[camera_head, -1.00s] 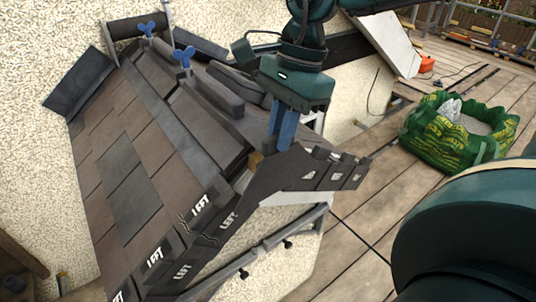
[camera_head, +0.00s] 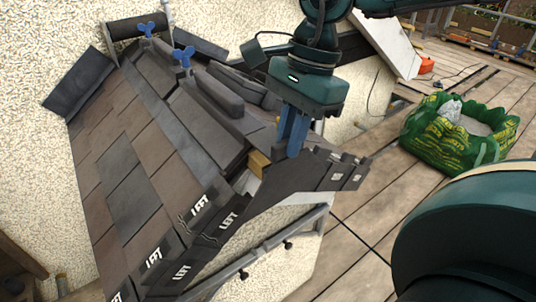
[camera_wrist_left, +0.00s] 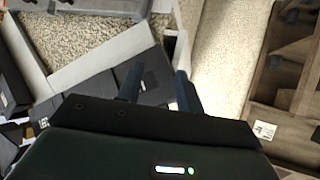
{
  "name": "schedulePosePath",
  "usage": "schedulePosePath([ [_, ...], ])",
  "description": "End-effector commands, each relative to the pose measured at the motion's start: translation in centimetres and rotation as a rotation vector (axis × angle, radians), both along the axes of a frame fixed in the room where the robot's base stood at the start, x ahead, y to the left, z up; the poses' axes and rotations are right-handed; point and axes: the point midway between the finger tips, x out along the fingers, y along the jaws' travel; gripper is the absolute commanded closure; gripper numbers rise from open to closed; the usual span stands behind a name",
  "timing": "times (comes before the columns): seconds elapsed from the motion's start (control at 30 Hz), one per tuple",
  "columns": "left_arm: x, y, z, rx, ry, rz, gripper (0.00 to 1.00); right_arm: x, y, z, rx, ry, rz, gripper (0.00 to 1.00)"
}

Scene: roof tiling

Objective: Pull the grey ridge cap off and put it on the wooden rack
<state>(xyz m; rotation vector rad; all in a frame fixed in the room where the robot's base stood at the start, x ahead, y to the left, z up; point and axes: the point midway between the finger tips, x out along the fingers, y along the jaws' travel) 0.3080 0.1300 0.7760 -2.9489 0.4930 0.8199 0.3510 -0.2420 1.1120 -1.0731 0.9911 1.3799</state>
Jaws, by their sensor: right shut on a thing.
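My right gripper (camera_head: 293,150) reaches down at the near end of the roof ridge, with its blue fingers close together. It is shut on a dark piece there, which looks like the grey ridge cap; fingers and dark verge parts hide most of it. Another long grey cap (camera_head: 215,92) lies along the ridge behind. My left gripper (camera_wrist_left: 157,88) shows in the left wrist view, its two fingers apart and nothing between them. A wooden structure with compartments and a white label (camera_wrist_left: 285,95) at right in that view looks like the wooden rack.
Blue wing-shaped clamps (camera_head: 183,57) stand along the ridge. Verge pieces marked LEFT (camera_head: 198,207) edge the tiled slope. A yellowish wood block (camera_head: 258,163) is exposed at the ridge end. A green bag (camera_head: 458,133) stands on the plank deck (camera_head: 360,235), which is clear in front.

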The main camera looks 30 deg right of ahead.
Motion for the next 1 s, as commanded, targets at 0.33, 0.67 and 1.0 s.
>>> schedulePosePath([
  [0.33,-0.1,0.2,-0.4,0.009,0.000,-0.006,0.64,-1.4,-0.1,0.1,0.001,-0.002,0.000,1.00],
  [0.67,-0.1,0.2,-0.7,0.008,0.000,-0.006,0.64,-2.7,-0.2,0.1,0.002,-0.002,0.000,1.00],
  [1.0,-0.1,0.0,-0.9,0.003,0.001,-0.002,0.64,-3.9,-0.3,0.1,0.001,0.000,0.000,1.00],
])
